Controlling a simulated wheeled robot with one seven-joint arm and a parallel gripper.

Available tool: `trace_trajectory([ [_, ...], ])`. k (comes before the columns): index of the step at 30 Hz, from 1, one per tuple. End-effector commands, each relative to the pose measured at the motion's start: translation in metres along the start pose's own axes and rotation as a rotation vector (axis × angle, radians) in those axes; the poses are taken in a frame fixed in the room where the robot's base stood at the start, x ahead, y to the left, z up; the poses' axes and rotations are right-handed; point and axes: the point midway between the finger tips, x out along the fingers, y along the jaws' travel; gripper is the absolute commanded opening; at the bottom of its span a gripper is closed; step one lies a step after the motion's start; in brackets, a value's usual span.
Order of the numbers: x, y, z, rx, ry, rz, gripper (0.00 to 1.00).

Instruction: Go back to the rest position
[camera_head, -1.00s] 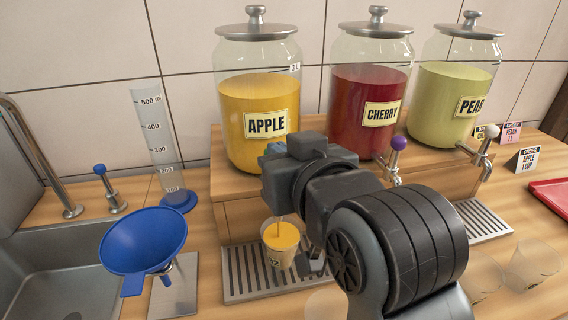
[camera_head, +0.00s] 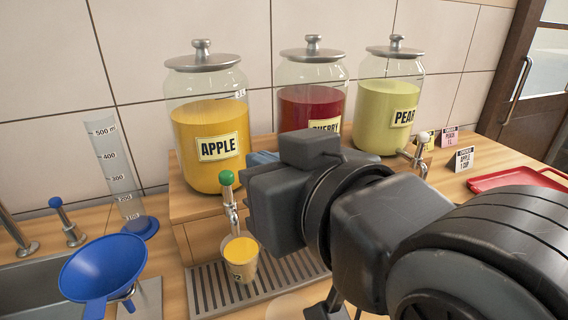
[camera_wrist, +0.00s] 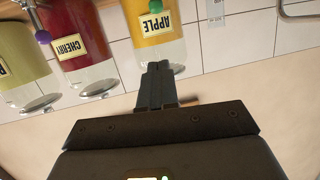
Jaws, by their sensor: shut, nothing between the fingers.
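My gripper (camera_wrist: 158,85) shows in the wrist view with its fingers closed together and nothing between them. In the head view my arm fills the lower right, and its wrist hides part of the cherry jar; the fingertips are mostly hidden there. The apple jar (camera_head: 205,125) stands behind and left of my wrist, with its green-knobbed tap (camera_head: 228,190) in front. A cup of orange juice (camera_head: 241,259) stands upright on the drip grate below that tap, apart from my gripper.
The cherry jar (camera_head: 308,103) and pear jar (camera_head: 388,112) stand on the wooden stand. A blue funnel (camera_head: 103,268), a measuring cylinder (camera_head: 119,165) and the sink (camera_head: 30,290) are at left. A red tray (camera_head: 510,180) and small cards (camera_head: 464,159) are at right. The drip grate (camera_head: 205,290) lies in front.

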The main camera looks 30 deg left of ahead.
Motion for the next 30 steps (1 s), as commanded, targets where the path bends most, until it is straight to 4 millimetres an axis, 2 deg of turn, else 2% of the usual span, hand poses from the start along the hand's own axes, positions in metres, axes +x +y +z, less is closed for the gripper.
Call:
trace_trajectory([
  [4,-0.007,0.0,-0.002,0.0,0.0,0.001,0.0],
  [13,-0.007,0.0,-0.002,0.0,-0.001,0.001,0.0],
  [17,-0.008,0.004,0.006,0.02,0.003,0.011,0.0],
  [20,-0.011,0.015,0.025,0.068,0.017,0.041,0.0],
  [23,-0.019,0.03,0.054,0.136,0.04,0.093,0.0],
  [30,-0.055,0.064,0.132,0.278,0.096,0.262,0.0],
])
